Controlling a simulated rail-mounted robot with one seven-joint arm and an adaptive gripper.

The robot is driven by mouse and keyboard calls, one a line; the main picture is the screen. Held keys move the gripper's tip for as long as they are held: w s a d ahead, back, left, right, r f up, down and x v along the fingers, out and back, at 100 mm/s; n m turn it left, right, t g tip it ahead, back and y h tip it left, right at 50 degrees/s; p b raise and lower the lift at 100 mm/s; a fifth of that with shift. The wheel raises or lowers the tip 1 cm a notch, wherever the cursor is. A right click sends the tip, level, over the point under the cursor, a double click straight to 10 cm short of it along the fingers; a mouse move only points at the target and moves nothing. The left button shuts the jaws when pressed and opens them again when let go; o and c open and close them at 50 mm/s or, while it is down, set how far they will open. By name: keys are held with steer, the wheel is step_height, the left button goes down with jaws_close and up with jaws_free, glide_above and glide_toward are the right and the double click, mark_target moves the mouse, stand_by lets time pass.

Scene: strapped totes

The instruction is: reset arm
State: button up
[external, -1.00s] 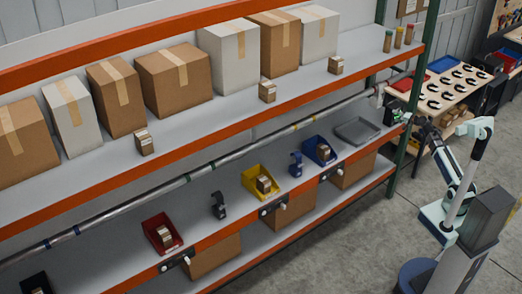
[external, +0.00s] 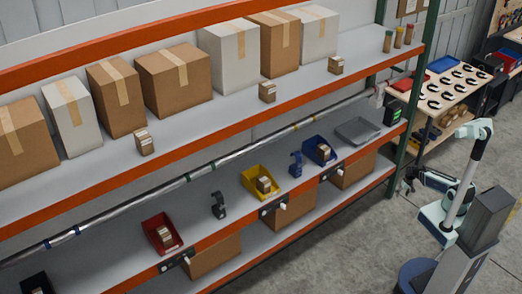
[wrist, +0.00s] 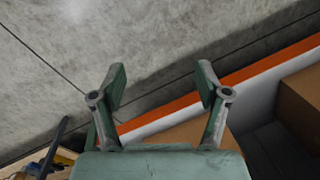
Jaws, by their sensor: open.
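My gripper (external: 408,180) is at the right of the external view, beside the right end of the shelving and just clear of its green post. In the wrist view my gripper (wrist: 160,85) shows two green fingers spread wide apart with nothing between them. Past the fingers are the grey concrete floor (wrist: 60,60) and an orange shelf edge (wrist: 265,70). My arm is folded beside its column in the external view.
The shelving's green post (external: 405,120) stands close to my gripper. Shelves carry cartons, a red bin (external: 162,233), a yellow bin (external: 260,182), a blue bin (external: 319,151) and a grey tray (external: 358,131). A wooden workbench (external: 445,90) stands behind. Open floor (external: 350,240) lies in front.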

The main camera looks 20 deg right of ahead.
steer(key=s+f+n+g, duration=0.1)
steer(key=s+f+g, duration=0.2)
steer(key=s+f, duration=0.4)
steer(key=s+f+n+g+h, duration=0.1)
steer(key=s+f+g, duration=0.2)
steer(key=s, duration=1.8)
step_height(320, 180, down, 4)
steer(key=shift+a+f+g+h, duration=0.1)
steer(key=shift+a+g+h, duration=0.2)
steer(key=shift+g, duration=0.1)
